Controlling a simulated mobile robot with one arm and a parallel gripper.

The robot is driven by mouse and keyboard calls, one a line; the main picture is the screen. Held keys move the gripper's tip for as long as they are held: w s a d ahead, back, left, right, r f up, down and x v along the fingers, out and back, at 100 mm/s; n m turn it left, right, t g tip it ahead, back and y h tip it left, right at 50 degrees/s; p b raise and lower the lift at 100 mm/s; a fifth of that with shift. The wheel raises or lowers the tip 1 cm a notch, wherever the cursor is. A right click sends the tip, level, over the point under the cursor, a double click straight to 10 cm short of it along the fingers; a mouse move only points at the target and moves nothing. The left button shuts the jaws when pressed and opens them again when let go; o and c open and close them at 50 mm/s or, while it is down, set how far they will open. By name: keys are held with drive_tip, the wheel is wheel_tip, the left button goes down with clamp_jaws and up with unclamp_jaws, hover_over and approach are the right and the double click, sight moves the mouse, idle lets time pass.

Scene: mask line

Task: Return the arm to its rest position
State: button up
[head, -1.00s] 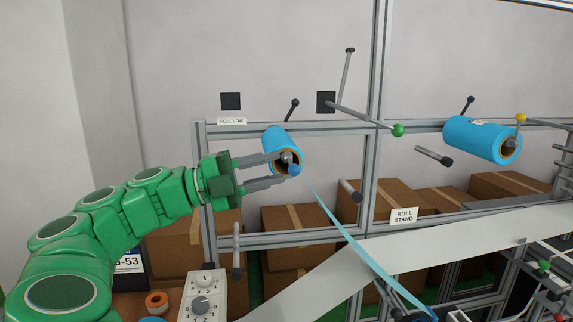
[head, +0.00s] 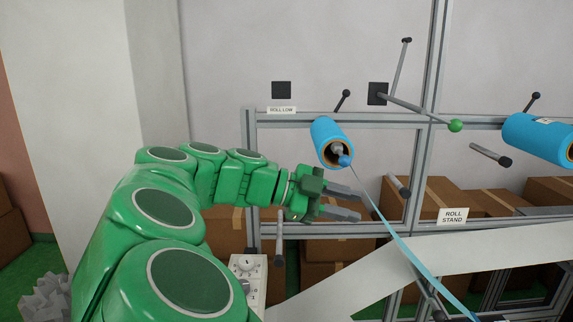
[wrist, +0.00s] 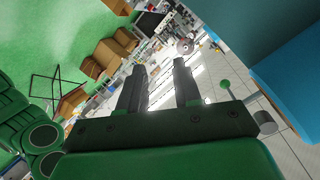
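My green arm (head: 205,180) reaches in from the lower left of the head view. My gripper (head: 368,206) is open, its two grey fingers apart with nothing between them. It is below and a little right of the blue roll (head: 328,138), apart from it. In the wrist view, the fingers (wrist: 160,82) also stand apart and empty. The roll sits on a spindle of the stand, with a blue knob (head: 345,161) at its front end. A blue strip (head: 410,250) runs from there down to the right.
The grey frame (head: 428,120) of the roll stand carries bare rods and a green-tipped lever (head: 455,126). A second blue roll (head: 540,138) is at the right. Cardboard boxes (head: 440,190) stand behind.

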drive_tip(key=s+f+n+g+y, duration=0.3)
drive_tip(key=s+f+n+y, duration=0.55)
drive_tip(key=f, duration=0.45)
drive_tip(key=s+a+r+n+g+y, duration=0.1)
drive_tip(key=s+a+n+y, duration=0.35)
drive_tip(key=a+y, duration=0.3)
drive_tip(key=s+a+r+n+g+y, duration=0.1)
drive_tip(key=s+a+n+y, duration=0.2)
drive_tip(key=s+a+y, duration=0.4)
drive_tip(key=s+d+f+n+t+h, duration=0.1)
drive_tip(key=s+d+f+n+h, duration=0.3)
drive_tip(key=d, duration=0.5)
drive_tip(key=s+d+f+n+t+h, duration=0.2)
drive_tip(key=s+d+f+n+h, duration=0.2)
drive_tip(key=d, duration=0.5)
drive_tip(key=shift+d+f+n, duration=0.25)
drive_tip(key=shift+f+n, duration=0.5)
drive_tip(key=shift+n, duration=0.15)
